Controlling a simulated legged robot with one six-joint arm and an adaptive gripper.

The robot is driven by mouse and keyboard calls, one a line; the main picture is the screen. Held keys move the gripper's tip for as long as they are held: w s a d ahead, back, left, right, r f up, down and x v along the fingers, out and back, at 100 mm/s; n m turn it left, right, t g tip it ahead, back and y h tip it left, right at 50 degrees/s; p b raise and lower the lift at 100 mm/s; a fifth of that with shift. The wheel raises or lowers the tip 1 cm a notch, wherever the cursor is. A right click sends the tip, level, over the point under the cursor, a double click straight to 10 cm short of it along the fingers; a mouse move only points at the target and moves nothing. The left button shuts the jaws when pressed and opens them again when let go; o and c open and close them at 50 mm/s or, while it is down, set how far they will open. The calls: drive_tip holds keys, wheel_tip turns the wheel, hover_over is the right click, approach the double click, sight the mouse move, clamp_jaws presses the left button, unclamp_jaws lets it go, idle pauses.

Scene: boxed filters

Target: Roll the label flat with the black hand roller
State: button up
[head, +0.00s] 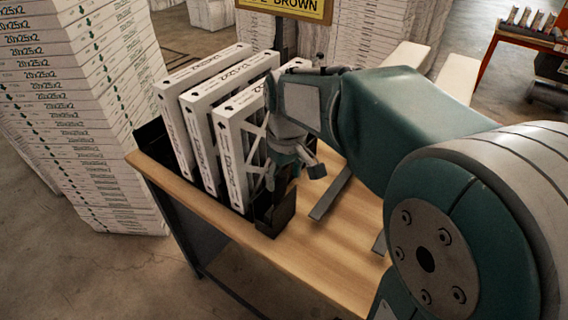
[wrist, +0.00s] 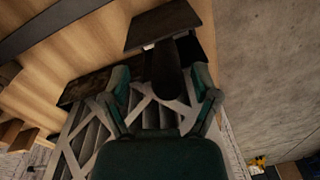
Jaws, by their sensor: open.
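Several white boxed filters (head: 232,155) stand upright side by side in a black rack (head: 277,212) on a wooden table. Printing shows on their edges; I cannot single out the label. My gripper (head: 284,172) points down at the right side of the nearest filter, close to the rack's front end. In the wrist view my gripper (wrist: 163,88) has its fingers spread, over a filter's lattice face (wrist: 90,135). A dark rounded form (wrist: 165,70) shows between the fingers, near the rack's end plate (wrist: 172,22). I cannot tell whether it is the black hand roller or whether it is touched.
The wooden table (head: 325,235) has clear room at its front, with a grey metal strip (head: 332,193) to the right of the rack. Tall stacks of white boxes (head: 85,110) stand at the left. A yellow sign (head: 290,8) rises behind the rack.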

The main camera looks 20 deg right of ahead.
drive_tip(key=shift+a+f, duration=0.15)
drive_tip(key=shift+a, duration=0.35)
drive_tip(key=shift+d, duration=0.2)
clamp_jaws()
drive_tip(key=shift+s+r, duration=0.15)
drive_tip(key=shift+r, duration=0.15)
drive_tip(key=shift+d+r, duration=0.15)
drive_tip(key=shift+r, duration=1.2)
wheel_tip(320, 180, up, 10)
drive_tip(key=shift+r, duration=0.2)
